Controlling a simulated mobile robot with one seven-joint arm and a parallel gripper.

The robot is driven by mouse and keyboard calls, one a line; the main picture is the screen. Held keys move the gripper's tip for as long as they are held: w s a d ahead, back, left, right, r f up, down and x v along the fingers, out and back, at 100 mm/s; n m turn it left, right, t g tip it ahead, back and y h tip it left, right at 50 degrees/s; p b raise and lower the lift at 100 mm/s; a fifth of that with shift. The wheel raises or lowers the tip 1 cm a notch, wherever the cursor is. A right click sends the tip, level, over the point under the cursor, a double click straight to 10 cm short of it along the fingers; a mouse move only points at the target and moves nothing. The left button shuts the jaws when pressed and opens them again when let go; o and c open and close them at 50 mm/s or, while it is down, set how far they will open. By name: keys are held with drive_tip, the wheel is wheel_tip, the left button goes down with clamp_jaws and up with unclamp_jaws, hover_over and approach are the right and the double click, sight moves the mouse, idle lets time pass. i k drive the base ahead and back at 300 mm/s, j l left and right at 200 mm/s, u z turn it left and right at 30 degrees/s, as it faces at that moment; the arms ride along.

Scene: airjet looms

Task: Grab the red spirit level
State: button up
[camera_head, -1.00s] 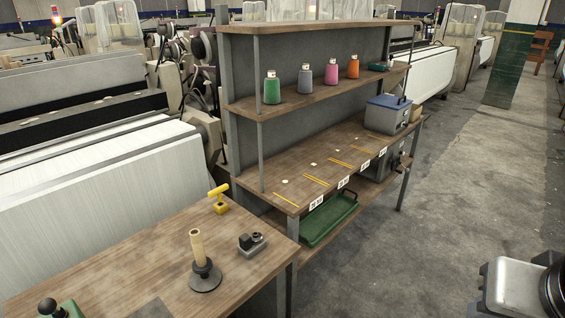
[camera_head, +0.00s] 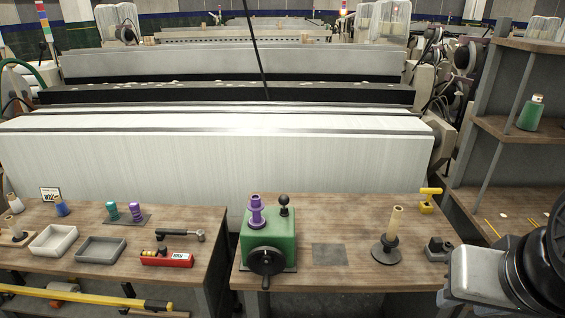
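A short red block (camera_head: 178,261) lies near the front edge of the left wooden table (camera_head: 85,221). It has pale marking on its front and small yellow and dark parts on top at its left end, and it looks like the red spirit level. A black and grey handled tool (camera_head: 180,235) lies just behind it, and I cannot tell if they touch. Part of my own arm shows at the lower right, far from the red block. My gripper's fingers are not in view.
Left of the red block are a dark grey tray (camera_head: 101,250) and a white tray (camera_head: 53,241). Purple and teal pieces (camera_head: 124,212) stand behind. A green machine (camera_head: 268,243) stands on the right table. A yellow bar (camera_head: 75,296) lies below the left table's top.

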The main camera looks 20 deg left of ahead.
sight(161, 257)
drive_tip(key=u, duration=1.9)
drive_tip(key=i+j+z, duration=0.15)
drive_tip(key=z, duration=0.35)
drive_tip(key=i+j+z, duration=0.2)
drive_tip(key=z, duration=0.25)
drive_tip(key=i+j+z, duration=0.1)
drive_tip(key=j, duration=0.25)
drive_tip(key=i+j, duration=0.25)
drive_tip(key=j, duration=0.15)
drive_tip(key=i+j+z, duration=0.15)
drive_tip(key=j, duration=0.25)
drive_tip(key=i+j+z, duration=0.1)
drive_tip(key=j, duration=0.3)
